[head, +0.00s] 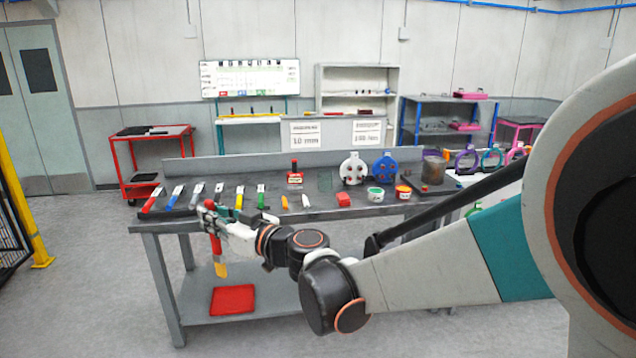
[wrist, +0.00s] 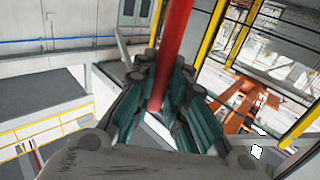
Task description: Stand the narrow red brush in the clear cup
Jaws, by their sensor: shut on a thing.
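My gripper (head: 212,217) is in front of the workbench's left part, shut on the red brush (head: 216,244). The brush hangs roughly upright, with a yellow-orange lower end below the fingers. In the wrist view its red handle (wrist: 172,45) runs between the green-padded fingers (wrist: 160,82). On the bench, a faint see-through vessel (head: 325,181) stands near the middle, and a brownish see-through cylinder (head: 434,167) stands at the right. I cannot tell which is the clear cup. Both look apart from the brush.
Several coloured tools, including a blue one (head: 174,197) and a yellow one (head: 239,197), lie along the bench's left. A red mat (head: 232,299) lies on the lower shelf.

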